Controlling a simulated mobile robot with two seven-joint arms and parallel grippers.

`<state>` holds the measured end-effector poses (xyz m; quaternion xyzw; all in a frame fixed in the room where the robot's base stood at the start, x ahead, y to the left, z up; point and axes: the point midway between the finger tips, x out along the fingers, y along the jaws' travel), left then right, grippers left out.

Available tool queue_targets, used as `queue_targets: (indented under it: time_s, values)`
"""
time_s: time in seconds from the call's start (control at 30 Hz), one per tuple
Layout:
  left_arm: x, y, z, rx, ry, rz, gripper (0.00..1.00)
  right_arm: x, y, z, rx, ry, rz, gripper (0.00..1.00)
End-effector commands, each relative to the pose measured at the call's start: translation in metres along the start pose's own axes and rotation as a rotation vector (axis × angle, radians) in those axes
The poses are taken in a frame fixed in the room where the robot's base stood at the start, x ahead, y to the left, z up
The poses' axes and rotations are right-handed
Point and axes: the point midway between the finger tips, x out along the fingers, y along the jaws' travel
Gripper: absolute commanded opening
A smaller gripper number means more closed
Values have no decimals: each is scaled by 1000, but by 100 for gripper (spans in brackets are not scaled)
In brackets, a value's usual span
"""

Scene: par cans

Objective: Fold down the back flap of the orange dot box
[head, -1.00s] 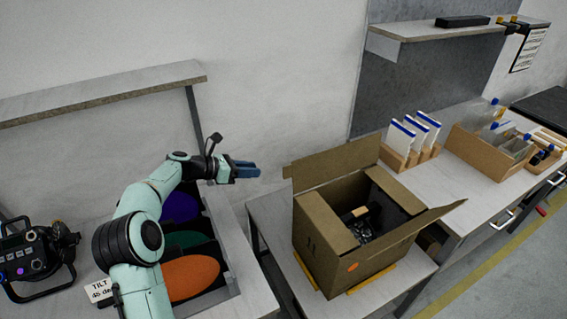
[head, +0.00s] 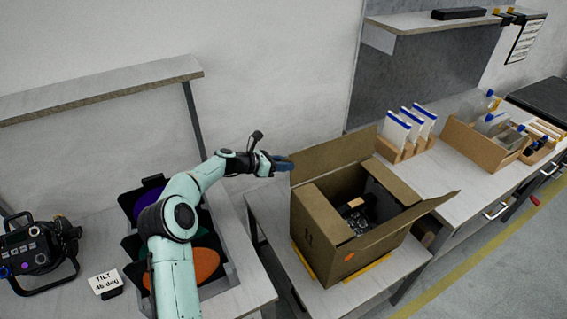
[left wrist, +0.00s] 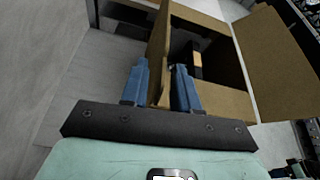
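The orange dot box (head: 318,235) is an open brown carton with an orange dot low on its front. Its back flap (head: 330,155) stands up, leaning back. A right-hand flap (head: 405,215) slopes outward. Dark equipment (head: 358,212) lies inside. My left gripper (head: 283,162), with blue fingers, is at the left end of the back flap. In the left wrist view the fingers are apart, one on each side of the flap (left wrist: 160,50), seen nearly edge-on, with gaps visible beside it. Whether a finger touches it I cannot tell. My right gripper is not in view.
The box stands on a light table (head: 268,212) with yellow strips by its base. Left are coloured discs (head: 193,265) in a rack, a lamp (head: 38,248) and a tilt card (head: 104,282). Right is a bench with wooden holders (head: 480,148). A shelf (head: 100,88) is above left.

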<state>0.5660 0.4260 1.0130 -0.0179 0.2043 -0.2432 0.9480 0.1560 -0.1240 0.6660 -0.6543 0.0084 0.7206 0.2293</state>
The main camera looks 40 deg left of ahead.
Motion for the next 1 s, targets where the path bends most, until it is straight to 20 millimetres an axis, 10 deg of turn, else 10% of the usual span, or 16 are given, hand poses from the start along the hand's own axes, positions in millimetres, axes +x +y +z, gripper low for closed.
queue_targets:
  time_s: [0.2, 0.33, 1.0]
  values:
    - [0, 0, -1, 0, 1, 0, 30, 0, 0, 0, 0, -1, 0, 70]
    - [0, 0, -1, 0, 1, 0, 0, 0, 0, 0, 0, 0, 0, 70]
    - [0, 0, 0, 0, 0, 0, 0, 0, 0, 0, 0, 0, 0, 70]
